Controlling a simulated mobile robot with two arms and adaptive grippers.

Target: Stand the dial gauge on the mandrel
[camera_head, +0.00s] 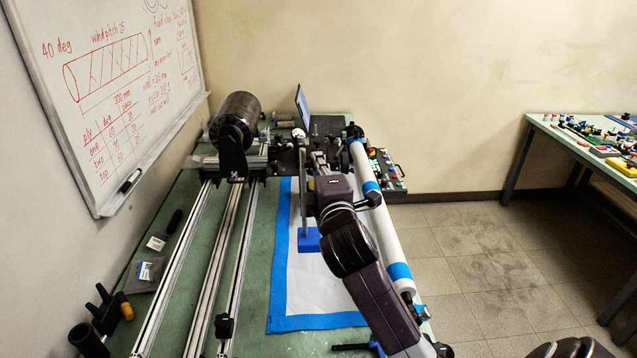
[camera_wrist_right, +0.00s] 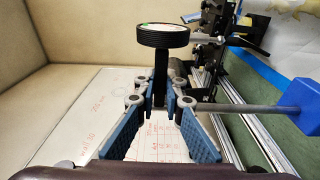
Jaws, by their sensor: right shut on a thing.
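The dial gauge has a blue block base (camera_head: 308,240) on a grey rod, which stands about upright in the head view. In the right wrist view its round black dial (camera_wrist_right: 163,37) sits at the end of a black bar. My right gripper (camera_wrist_right: 160,100) is shut on that bar near the rod, and the blue base shows at the right edge. I cannot tell whether the base hangs clear of the mat behind it. The white tube with blue bands, which looks like the mandrel (camera_head: 384,220), lies lengthwise right of the gauge, partly behind my right arm. My left gripper is not in view.
A white mat with blue edges (camera_head: 280,240) lies under the gauge on the green table. Metal rails (camera_head: 208,270) run left of it toward a dark drum (camera_head: 238,115). Small tools lie along the left edge. A whiteboard (camera_head: 110,90) hangs on the left wall.

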